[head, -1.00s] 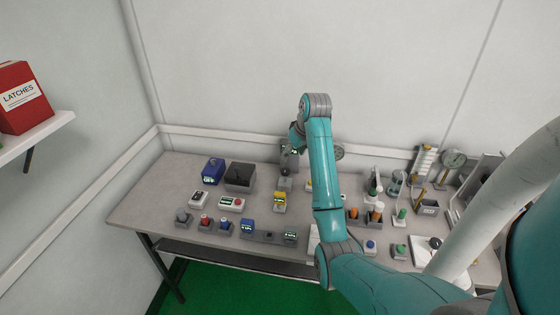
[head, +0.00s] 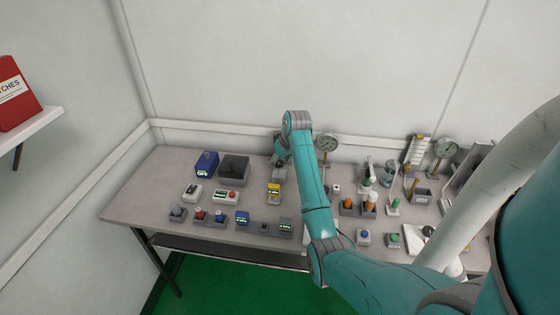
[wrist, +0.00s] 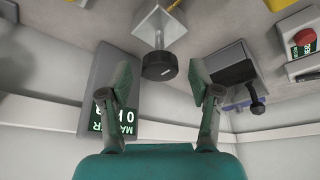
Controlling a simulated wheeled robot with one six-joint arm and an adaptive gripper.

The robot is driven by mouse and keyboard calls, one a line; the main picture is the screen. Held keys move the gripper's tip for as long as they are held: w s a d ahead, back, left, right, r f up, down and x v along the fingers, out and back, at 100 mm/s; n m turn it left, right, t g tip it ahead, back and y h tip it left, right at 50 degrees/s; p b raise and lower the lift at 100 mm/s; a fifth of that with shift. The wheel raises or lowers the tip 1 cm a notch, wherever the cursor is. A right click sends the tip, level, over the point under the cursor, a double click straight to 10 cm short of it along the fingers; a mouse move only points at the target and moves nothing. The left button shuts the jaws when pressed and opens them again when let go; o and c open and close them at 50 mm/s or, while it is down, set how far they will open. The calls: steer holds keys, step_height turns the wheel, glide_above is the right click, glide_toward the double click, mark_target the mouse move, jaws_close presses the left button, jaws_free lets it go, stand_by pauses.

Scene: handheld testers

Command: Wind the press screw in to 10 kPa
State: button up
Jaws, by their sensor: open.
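My gripper (wrist: 161,73) is open, with one finger on each side of the knob. I cannot tell how deep the knob lies between the fingers, and no contact shows. A grey box with a dark display (wrist: 114,113) stands beside the left finger. Its white text is upside down and partly hidden, with a 0 readable. In the head view my gripper (head: 281,160) is at the back of the table, where my arm hides part of the device.
A dial gauge (head: 327,143) stands right of my arm. Several small testers fill the table front.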

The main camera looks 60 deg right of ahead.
steer(key=c, duration=1.1)
steer(key=shift+c, duration=0.2)
steer(key=shift+m, duration=0.3)
